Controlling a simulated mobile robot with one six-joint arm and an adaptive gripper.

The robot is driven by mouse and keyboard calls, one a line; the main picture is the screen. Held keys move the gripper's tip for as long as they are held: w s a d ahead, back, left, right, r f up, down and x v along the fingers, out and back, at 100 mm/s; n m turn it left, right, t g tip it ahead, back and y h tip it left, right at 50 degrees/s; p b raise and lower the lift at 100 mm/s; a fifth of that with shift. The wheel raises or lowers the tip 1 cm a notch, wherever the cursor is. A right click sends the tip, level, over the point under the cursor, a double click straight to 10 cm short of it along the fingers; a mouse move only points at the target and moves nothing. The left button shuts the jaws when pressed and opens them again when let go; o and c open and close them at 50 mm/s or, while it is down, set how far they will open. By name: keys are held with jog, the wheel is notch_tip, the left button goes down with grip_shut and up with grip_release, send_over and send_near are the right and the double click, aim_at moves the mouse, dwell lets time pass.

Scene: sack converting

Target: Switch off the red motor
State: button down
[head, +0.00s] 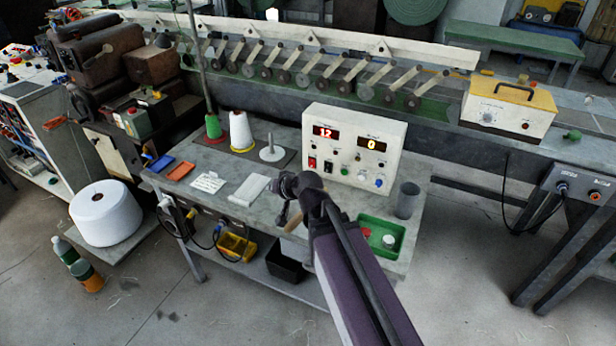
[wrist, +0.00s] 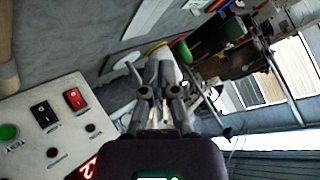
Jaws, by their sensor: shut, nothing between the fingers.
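A red rocker switch (head: 312,162) is on the lower left of the white control box's front. It also shows in the wrist view (wrist: 75,98). A black rocker switch (head: 328,165) is just beside it, and also shows in the wrist view (wrist: 44,115). The switch labels are too small to read. The white control box (head: 387,129) has two lit displays reading 12 and 0. My gripper (head: 277,186) is in front of the box's left side, apart from the switches. In the wrist view my gripper (wrist: 165,70) is shut and empty, with the switches to its left.
A white thread cone (head: 240,132), a green cone (head: 213,127) and a white spindle (head: 272,152) stand left of the box. A green tray (head: 399,248) and a grey cup (head: 407,200) are at the right. A white pad (head: 249,190) lies left of my gripper.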

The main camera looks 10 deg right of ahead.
aim_at(312, 166)
jog(key=w+a+r+m+t+h+b, duration=0.2)
jog(key=w+r+m+t+h+b, duration=0.15)
jog(key=w+m+t+b, duration=0.45)
jog(key=s+d+f+m+g+h+b, duration=0.1)
jog(key=d+f+m+h, duration=0.1)
jog(key=m+h, duration=0.2)
jog(key=s+d+f+m+g+h+b, duration=0.1)
jog(key=d+f+m+h+b, duration=0.1)
jog(key=m, duration=0.4)
jog(key=s+d+f+m+h+b, duration=0.2)
jog(key=d+f+m+h, duration=0.1)
jog(key=f+m+h, duration=0.1)
jog(key=shift+d+m+g+h, duration=0.15)
jog(key=shift+m+g+h, duration=0.25)
jog(key=shift+m+h, duration=0.45)
jog(key=shift+s+d+f+g, duration=0.1)
jog(key=shift+s+f+g, duration=0.1)
jog(key=shift+f+g, duration=0.15)
jog(key=b+x, duration=0.2)
jog(key=x, duration=1.2)
jog(key=shift+d+r, duration=0.15)
